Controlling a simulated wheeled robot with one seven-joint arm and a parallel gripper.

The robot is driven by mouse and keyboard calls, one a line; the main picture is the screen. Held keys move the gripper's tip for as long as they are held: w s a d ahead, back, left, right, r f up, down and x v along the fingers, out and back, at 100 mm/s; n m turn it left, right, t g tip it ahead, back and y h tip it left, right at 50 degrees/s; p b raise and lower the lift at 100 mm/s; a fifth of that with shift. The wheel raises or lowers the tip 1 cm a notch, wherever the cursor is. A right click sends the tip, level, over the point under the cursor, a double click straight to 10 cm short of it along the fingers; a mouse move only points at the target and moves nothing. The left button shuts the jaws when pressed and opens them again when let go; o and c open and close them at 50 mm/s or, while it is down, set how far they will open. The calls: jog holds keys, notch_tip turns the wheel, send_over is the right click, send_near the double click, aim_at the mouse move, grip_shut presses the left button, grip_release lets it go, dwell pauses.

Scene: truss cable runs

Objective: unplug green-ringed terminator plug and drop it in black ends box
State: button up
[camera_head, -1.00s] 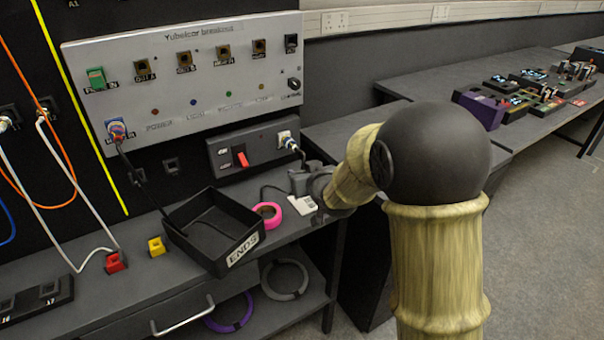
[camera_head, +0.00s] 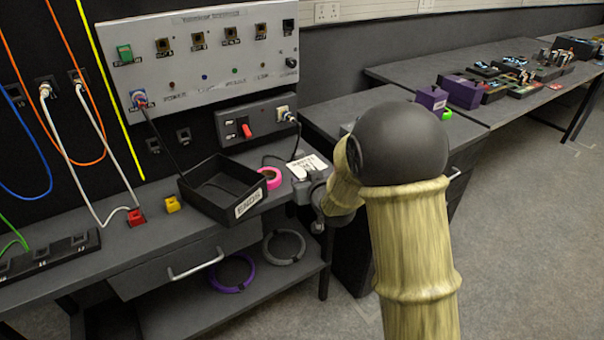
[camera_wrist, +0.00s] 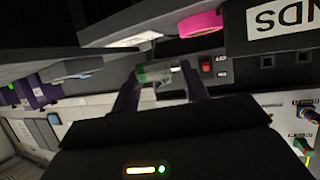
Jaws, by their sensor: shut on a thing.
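My gripper (camera_wrist: 160,78) is shut in the wrist view on a small whitish plug with green on it (camera_wrist: 156,72), held between the two fingertips. In the head view my gripper (camera_head: 309,192) is low at the bench's right front edge, right of the black ends box, and its fingertips and the plug cannot be made out. The black ends box (camera_head: 240,205) stands open on the bench. Its labelled front (camera_wrist: 283,22) shows at the wrist view's upper right, apart from the gripper.
A pink tape ring (camera_head: 270,177) and a white card (camera_head: 308,166) lie between box and gripper. Behind is a dark unit with a red switch (camera_head: 246,131) and a cabled plug (camera_head: 284,114). A grey breakout panel (camera_head: 205,65) hangs above. Yellow (camera_head: 172,204) and red (camera_head: 136,217) blocks sit left.

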jog(key=s+d+f+m+h, duration=0.1)
jog(key=s+d+f, duration=0.1)
jog(key=d+f, duration=0.3)
jog(key=s+d+f+m+h, duration=0.1)
jog(key=d+f, duration=0.4)
jog(key=f, duration=0.7)
jog(key=s+d+f+m+t+h, duration=0.1)
jog(key=s+d+f+h, duration=0.1)
jog(key=d+f, duration=0.4)
notch_tip(320, 180, down, 3)
jog(key=shift+s+r+m, duration=0.1)
jog(key=shift+s+m, duration=0.3)
jog(key=shift+s, duration=0.3)
jog(key=shift+d, duration=0.1)
